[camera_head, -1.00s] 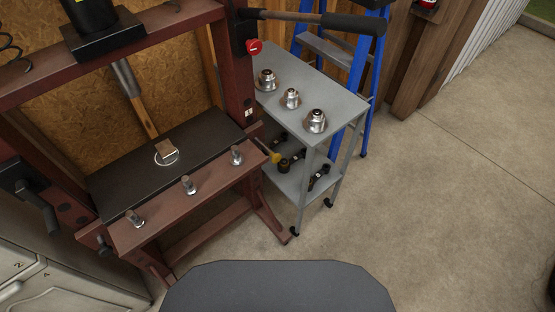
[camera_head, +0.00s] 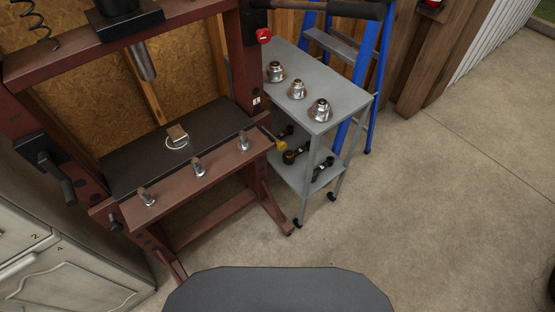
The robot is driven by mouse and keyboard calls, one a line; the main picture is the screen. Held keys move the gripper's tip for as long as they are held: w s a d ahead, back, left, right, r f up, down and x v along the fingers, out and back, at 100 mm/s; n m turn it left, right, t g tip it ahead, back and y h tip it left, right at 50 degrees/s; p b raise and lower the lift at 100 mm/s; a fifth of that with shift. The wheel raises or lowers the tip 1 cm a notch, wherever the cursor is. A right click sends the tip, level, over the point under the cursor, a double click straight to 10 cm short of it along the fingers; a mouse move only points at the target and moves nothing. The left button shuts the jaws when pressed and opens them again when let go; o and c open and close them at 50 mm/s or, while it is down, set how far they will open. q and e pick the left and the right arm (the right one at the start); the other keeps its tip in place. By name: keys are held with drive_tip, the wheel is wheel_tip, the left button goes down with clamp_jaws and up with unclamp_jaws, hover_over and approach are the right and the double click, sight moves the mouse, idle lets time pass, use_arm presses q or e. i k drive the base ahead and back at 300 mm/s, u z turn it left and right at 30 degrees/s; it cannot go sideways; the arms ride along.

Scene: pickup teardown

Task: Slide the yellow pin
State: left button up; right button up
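A yellow pin (camera_head: 281,146) shows as a small yellow knob at the right post of a dark red shop press (camera_head: 247,60). It sits at the right end of the press bed, in front of the grey cart. The rest of the pin is hidden or too small to make out. Neither of my grippers is in view.
The dark press bed plate (camera_head: 130,165) carries a small block in a ring. Three metal studs stand on its front beam. A grey cart (camera_head: 343,97) holds three metal parts and dark parts below. A blue ladder (camera_head: 378,70) stands behind. Concrete floor (camera_head: 440,200) is open at right.

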sight(282, 146)
drive_tip(key=z, duration=0.7)
drive_tip(key=i, duration=0.4)
drive_tip(key=u, duration=2.05)
